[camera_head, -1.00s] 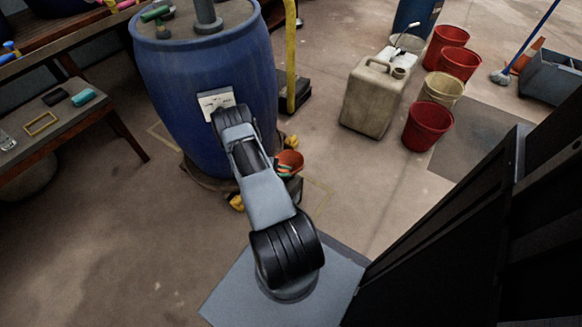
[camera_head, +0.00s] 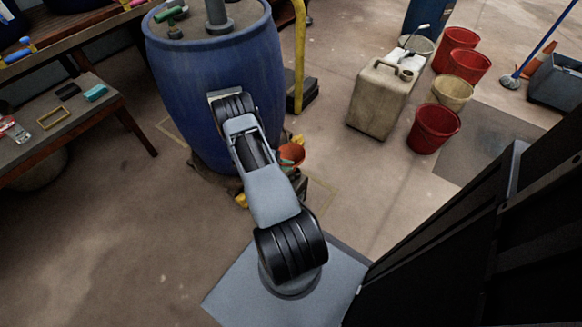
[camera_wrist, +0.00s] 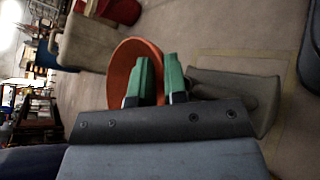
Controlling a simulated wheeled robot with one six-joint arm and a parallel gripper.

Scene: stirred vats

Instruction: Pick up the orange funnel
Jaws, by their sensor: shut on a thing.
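The orange funnel (camera_wrist: 122,68) is in my gripper (camera_wrist: 154,80), whose green fingers are closed on its near wall in the wrist view. Its wide mouth rim shows behind and to the left of the fingers. The funnel also shows in the head view (camera_head: 291,154), just right of my arm and beside the blue barrel. The funnel's lower part is hidden in both views.
The large blue barrel (camera_head: 216,75) stands close to the left of my arm. A beige jerrycan (camera_head: 378,98) and a red bucket (camera_head: 433,127) stand to the right. A wooden table (camera_head: 25,155) is at the left.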

